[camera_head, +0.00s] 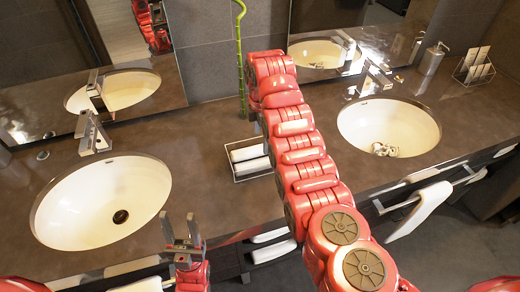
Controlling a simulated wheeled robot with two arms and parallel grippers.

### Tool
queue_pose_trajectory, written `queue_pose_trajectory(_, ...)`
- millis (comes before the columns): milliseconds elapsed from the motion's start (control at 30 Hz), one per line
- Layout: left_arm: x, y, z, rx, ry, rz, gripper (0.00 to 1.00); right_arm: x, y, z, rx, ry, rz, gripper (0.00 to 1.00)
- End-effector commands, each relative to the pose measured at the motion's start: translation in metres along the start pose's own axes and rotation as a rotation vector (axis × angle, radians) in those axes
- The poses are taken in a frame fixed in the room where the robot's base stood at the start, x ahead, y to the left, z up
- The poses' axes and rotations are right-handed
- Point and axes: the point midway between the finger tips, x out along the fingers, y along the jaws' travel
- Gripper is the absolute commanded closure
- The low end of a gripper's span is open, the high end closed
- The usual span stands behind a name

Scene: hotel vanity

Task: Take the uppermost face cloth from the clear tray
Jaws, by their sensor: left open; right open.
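A shallow clear-looking tray (237,179) with a thin rim sits on the brown counter between the two basins. White folded cloths (246,153) lie in it, and my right arm covers its right end. I cannot tell how the cloths are layered. My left gripper (182,222) is open and empty at the counter's front edge, fingers pointing up, below and left of the tray. My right arm reaches up across the middle of the view, past the tray; its gripper fingers are hidden.
Basins lie at left (75,210) and right (365,120); the right one holds a small shiny object. A green bamboo stalk (239,50) stands behind the tray. Mirrors line the back.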

Motion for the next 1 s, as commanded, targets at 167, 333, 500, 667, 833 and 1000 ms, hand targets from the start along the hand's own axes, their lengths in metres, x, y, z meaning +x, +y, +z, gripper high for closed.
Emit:
queue_pose_trajectory(167,0.018,-0.001,-0.003,0.000,0.000,0.000,0.50,0.016,0.003,-0.004,-0.002,0.000,-0.004,0.04)
queue_pose_trajectory(333,0.023,-0.001,-0.004,0.000,0.000,0.000,0.50,0.036,0.004,-0.003,0.000,0.000,-0.002,0.04)
queue_pose_trajectory(500,0.024,-0.001,-0.004,0.000,0.000,0.000,0.50,0.045,0.004,-0.003,0.000,0.000,0.001,0.04)
queue_pose_trajectory(667,0.024,-0.001,-0.004,0.000,0.000,0.000,0.50,0.045,0.005,-0.003,0.000,0.000,0.002,0.04)
queue_pose_trajectory(833,0.024,-0.001,-0.004,0.000,0.000,0.000,0.50,0.045,0.004,-0.003,0.000,0.000,0.001,0.29)
queue_pose_trajectory(1000,0.024,-0.001,-0.004,0.000,0.000,0.000,0.50,0.045,0.004,-0.003,0.000,0.000,0.001,0.59)
